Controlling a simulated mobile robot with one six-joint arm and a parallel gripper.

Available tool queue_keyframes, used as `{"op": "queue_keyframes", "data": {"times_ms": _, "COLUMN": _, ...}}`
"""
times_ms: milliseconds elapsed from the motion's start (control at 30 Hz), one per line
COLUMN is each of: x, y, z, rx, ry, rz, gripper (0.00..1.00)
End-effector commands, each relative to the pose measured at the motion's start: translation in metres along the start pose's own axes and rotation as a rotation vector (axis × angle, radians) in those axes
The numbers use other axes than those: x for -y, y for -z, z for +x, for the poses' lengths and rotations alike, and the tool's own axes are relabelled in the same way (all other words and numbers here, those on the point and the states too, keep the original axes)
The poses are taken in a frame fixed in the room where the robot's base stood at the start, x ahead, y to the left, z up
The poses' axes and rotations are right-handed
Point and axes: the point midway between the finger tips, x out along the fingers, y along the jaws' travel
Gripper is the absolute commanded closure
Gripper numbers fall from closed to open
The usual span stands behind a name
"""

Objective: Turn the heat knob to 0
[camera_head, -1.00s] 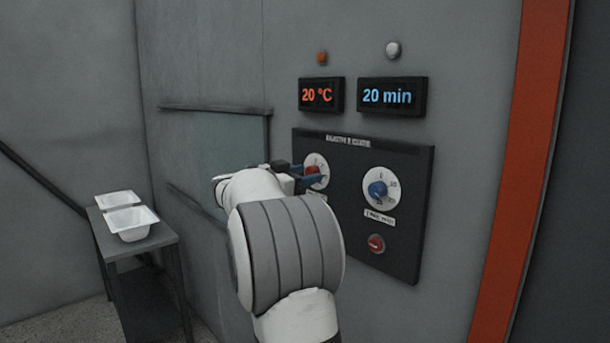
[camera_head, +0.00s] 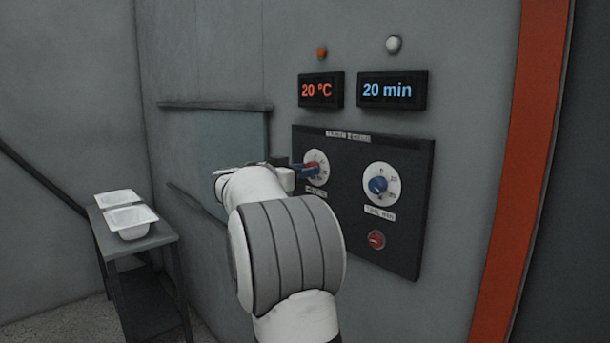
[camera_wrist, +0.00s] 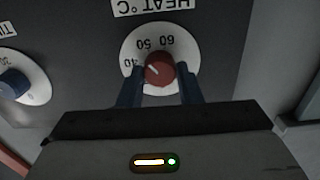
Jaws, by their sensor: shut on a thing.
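The heat knob (camera_wrist: 160,69) is red, on a round white dial (camera_wrist: 181,45) under an upside-down HEAT °C label in the wrist view. Its white mark points up and left, near the 40 side; 50 and 60 also show. My gripper (camera_wrist: 160,82) has one blue finger on each side of the knob and is shut on it. In the head view the red knob (camera_head: 313,166) is partly covered by my blue finger. The red display (camera_head: 321,91) reads 20 °C.
The blue time knob (camera_head: 378,185) sits to the right on the same dark panel (camera_head: 411,215), with a red button (camera_head: 376,240) below it. A blue display (camera_head: 392,91) reads 20 min. A side table (camera_head: 156,238) with white tubs (camera_head: 131,221) stands at the left.

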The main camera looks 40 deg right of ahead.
Motion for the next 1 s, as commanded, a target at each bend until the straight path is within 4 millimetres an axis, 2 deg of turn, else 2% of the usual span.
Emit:
{"op": "queue_keyframes", "data": {"times_ms": 133, "x": 0.0005, "y": -0.005, "z": -0.0008, "rx": 0.001, "ry": 0.001, "rz": -0.116, "gripper": 0.91}}
{"op": "queue_keyframes", "data": {"times_ms": 1000, "x": 0.0012, "y": -0.0025, "z": -0.0006, "rx": 0.004, "ry": 0.002, "rz": -0.945, "gripper": 0.91}}
